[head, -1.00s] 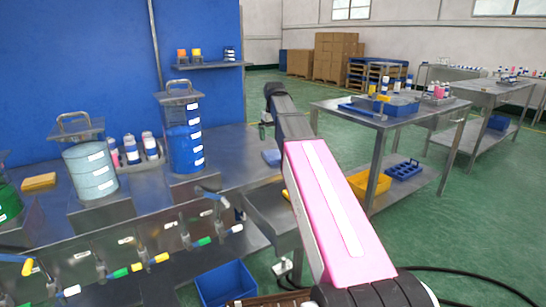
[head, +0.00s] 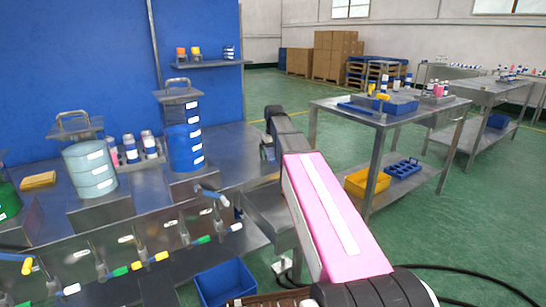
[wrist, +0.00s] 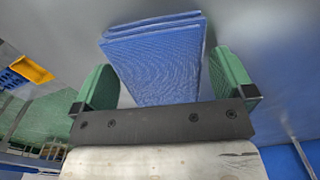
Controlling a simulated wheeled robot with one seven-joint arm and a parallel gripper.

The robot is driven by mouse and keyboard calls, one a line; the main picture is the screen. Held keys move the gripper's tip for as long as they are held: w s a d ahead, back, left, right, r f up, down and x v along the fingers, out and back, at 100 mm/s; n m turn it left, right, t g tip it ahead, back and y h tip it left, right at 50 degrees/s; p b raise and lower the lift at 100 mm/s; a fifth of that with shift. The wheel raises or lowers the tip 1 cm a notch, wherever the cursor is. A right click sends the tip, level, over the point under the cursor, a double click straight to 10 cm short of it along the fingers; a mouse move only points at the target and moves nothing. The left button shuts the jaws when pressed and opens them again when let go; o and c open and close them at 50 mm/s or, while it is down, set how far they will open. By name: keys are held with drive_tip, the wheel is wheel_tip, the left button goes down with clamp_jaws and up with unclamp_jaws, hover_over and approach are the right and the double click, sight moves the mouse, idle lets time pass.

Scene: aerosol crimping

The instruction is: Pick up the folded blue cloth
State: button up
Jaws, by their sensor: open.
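The folded blue cloth (wrist: 155,62) lies on the grey metal bench top in the wrist view, with its layered folded edge at the top of the picture. My gripper (wrist: 163,66) is open, with one green finger on the left side of the cloth and one on the right. The cloth sits between the fingers; I cannot tell whether either finger touches it. In the head view my gripper (head: 267,147) is at the bench's right end, mostly behind my arm, and the cloth is largely hidden there.
The metal bench (head: 232,142) also holds a blue tank (head: 184,148), a pale tank (head: 90,170) and a yellow cloth (head: 38,180). A row of valves runs along its front. A blue bin (head: 226,283) stands below. A second table (head: 330,105) is to the right.

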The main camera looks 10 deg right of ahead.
drive_tip(key=c, duration=0.7)
drive_tip(key=shift+c, duration=0.2)
drive_tip(key=shift+r, duration=0.2)
